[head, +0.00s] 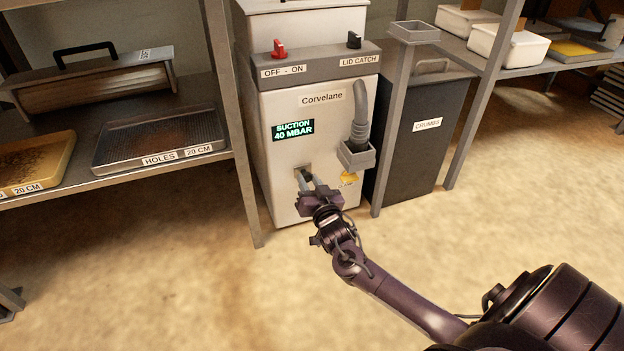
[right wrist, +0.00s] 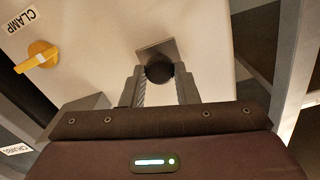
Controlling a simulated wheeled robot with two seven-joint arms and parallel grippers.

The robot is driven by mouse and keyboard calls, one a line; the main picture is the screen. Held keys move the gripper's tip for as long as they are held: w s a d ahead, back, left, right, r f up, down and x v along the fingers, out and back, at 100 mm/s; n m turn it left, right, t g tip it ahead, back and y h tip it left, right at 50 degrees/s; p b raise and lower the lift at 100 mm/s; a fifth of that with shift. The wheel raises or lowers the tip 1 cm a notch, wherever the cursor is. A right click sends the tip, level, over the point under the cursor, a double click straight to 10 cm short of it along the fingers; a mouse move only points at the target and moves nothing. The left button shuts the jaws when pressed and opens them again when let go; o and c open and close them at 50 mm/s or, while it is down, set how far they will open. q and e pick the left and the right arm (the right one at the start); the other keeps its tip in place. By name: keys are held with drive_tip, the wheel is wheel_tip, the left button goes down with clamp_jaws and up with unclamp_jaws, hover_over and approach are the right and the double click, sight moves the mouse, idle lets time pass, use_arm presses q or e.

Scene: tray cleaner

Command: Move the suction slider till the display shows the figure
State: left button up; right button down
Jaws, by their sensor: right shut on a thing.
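The Corvelane machine (head: 316,190) is a pale cabinet standing between the shelves. Its display (head: 293,130) reads "SUCTION 40 MBAR" in green letters. My right gripper (head: 306,181) is at the lower front of the machine. In the right wrist view my right gripper (right wrist: 160,82) is shut on a dark round knob (right wrist: 159,68), which sits in front of a grey plate (right wrist: 154,47) on the pale panel. No label for this knob is visible. My left gripper is in neither view.
A yellow clamp knob (right wrist: 38,56) is close by on the same panel. A grey hose (head: 360,112) ends in a square nozzle (head: 356,154) just above right of my gripper. A crumbs bin (head: 425,130) stands right. A shelf (head: 238,166) stands left. The floor in front is clear.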

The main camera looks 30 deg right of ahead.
drive_tip(key=c, duration=1.1)
unclamp_jaws()
drive_tip(key=p+v, duration=0.4)
drive_tip(key=v, duration=0.3)
drive_tip(key=shift+s+p, duration=0.35)
drive_tip(key=shift+s, duration=0.05)
